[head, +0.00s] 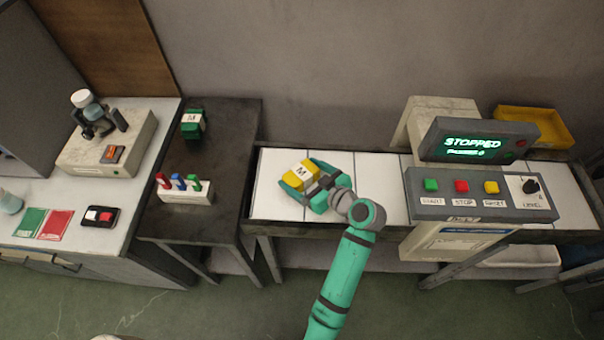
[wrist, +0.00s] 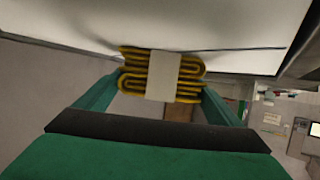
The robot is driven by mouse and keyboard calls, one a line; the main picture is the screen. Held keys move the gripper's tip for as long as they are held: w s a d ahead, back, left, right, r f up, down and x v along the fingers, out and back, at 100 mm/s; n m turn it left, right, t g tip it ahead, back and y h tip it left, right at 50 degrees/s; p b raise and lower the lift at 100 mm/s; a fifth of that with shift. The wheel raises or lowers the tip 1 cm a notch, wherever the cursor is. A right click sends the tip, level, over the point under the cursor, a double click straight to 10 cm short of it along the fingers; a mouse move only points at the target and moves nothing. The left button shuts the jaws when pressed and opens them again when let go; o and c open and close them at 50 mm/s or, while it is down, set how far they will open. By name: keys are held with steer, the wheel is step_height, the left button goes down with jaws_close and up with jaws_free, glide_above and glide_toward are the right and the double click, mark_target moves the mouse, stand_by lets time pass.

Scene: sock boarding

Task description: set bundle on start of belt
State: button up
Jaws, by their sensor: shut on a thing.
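A yellow sock bundle (head: 299,176) with a white band marked M is at the left part of the white belt (head: 380,188) in the head view. My gripper (head: 308,182) is shut on the bundle, with a green finger on each side. In the wrist view the bundle (wrist: 188,78) shows folded yellow layers and a white band between the fingers (wrist: 162,88). The bundle is at or just over the belt surface; I cannot tell whether it touches.
A console (head: 480,190) with green, red and yellow buttons stands over the belt; its screen (head: 474,143) reads STOPPED. A green M bundle (head: 192,124) and a rack of coloured clips (head: 184,193) sit on the dark table (head: 215,155) at left. A yellow bin (head: 535,124) is behind right.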

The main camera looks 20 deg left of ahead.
steer(key=o, duration=0.9)
steer(key=shift+o, duration=0.2)
steer(key=shift+s+d+r, duration=0.1)
steer(key=shift+d+r, duration=0.05)
steer(key=v, duration=0.7)
steer(key=shift+d, duration=0.1)
